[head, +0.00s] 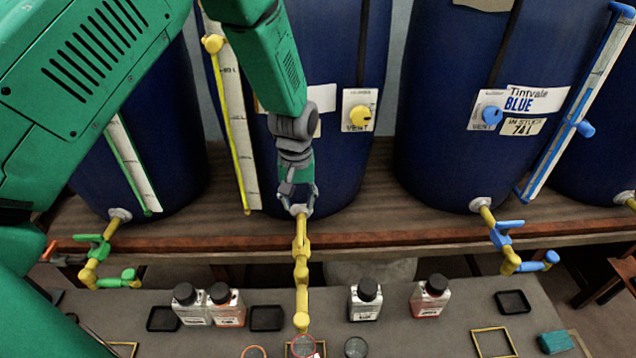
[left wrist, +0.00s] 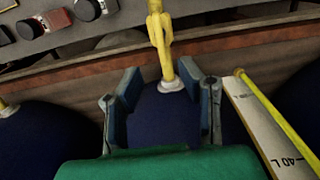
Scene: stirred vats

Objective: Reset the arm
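My left arm reaches in from the top left of the head view. My left gripper (head: 298,208) points down in front of the middle blue vat (head: 340,100), by the top of its yellow tap (head: 302,265). In the left wrist view the gripper's two fingers (left wrist: 160,72) stand apart with nothing between them. The yellow tap (left wrist: 159,35) shows just beyond the fingertips; I cannot tell whether they touch it. My right gripper is not in view.
Another vat (head: 455,100) with a blue-handled tap (head: 505,240) stands right. A green-handled tap (head: 95,255) is left. Below the wooden shelf (head: 420,230), a grey bench (head: 430,330) holds bottles (head: 366,300), small black trays (head: 513,302) and a teal block (head: 555,342).

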